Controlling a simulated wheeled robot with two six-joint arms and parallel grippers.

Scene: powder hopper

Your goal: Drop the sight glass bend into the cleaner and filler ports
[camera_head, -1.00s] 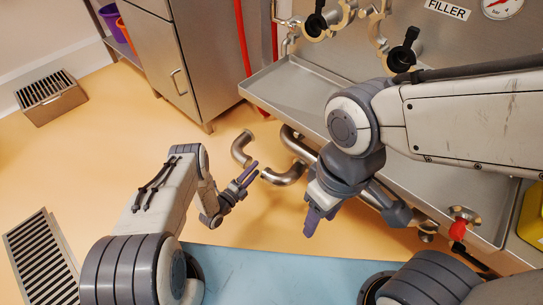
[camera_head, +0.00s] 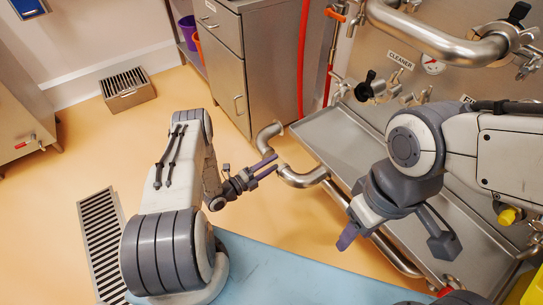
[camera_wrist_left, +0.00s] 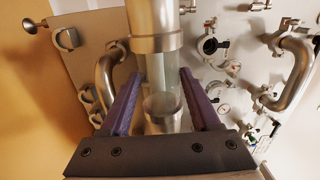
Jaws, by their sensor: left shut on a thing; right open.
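The sight glass bend (camera_head: 301,180) is a bent steel tube with a glass section. My left gripper (camera_head: 264,170) is shut on it and holds it in the air in front of the bench. In the left wrist view the clear glass section (camera_wrist_left: 160,77) stands between the purple fingers, under a steel collar. The cleaner port (camera_head: 371,88), a clamp with a black knob, is on the steel panel below the CLEANER label (camera_head: 400,60). The filler port cannot be made out; its label (camera_head: 468,98) is mostly hidden by my right arm. My right gripper (camera_head: 348,237) is open and empty.
A steel tray (camera_head: 335,145) runs along the panel's foot. A thick bent pipe (camera_head: 440,40) juts out above the ports. A steel cabinet (camera_head: 240,60) stands behind the bend. A blue surface (camera_head: 290,270) lies in front.

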